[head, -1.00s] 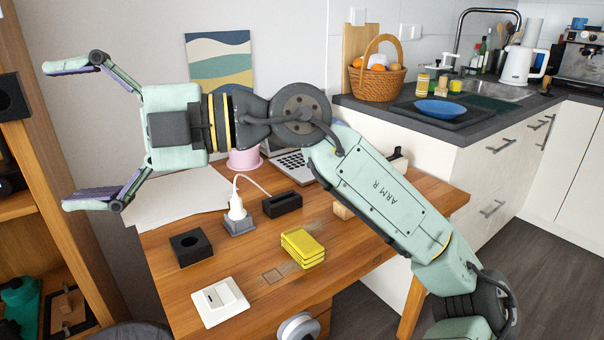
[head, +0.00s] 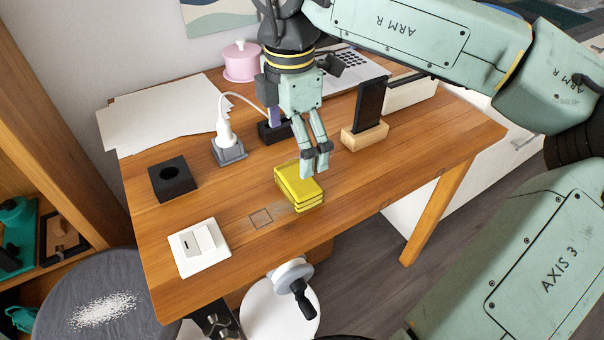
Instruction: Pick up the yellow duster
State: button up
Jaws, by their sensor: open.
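The yellow duster (head: 297,188) is a folded yellow stack with dark edge lines, lying on the wooden desk (head: 350,205) near its middle. My gripper (head: 316,172) points down over the duster's back right part, with its fingers seen nearly edge-on. It is open, and nothing shows between its fingers. The fingertips overlap the duster's far right corner in the picture. I cannot tell whether they touch it.
A white switch plate (head: 200,248), a black block with a hole (head: 172,182) and a plug on a grey socket (head: 228,150) stand left of the duster. A phone on a wooden stand (head: 366,116) is close on the right. A white cable arches behind. The desk's front right is clear.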

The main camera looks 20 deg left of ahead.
aim_at(298, 177)
notch_tip(298, 177, down, 3)
jog(key=shift+s+f, duration=0.15)
jog(key=f, duration=0.2)
jog(key=f+p, duration=0.1)
jog(key=f, duration=0.1)
jog(key=shift+w+d, duration=0.3)
jog(key=shift+d, duration=0.05)
jog(key=shift+f, duration=0.65)
jog(key=shift+c, duration=0.4)
jog(key=c, duration=1)
jog(key=shift+r, duration=0.1)
notch_tip(298, 177, up, 18)
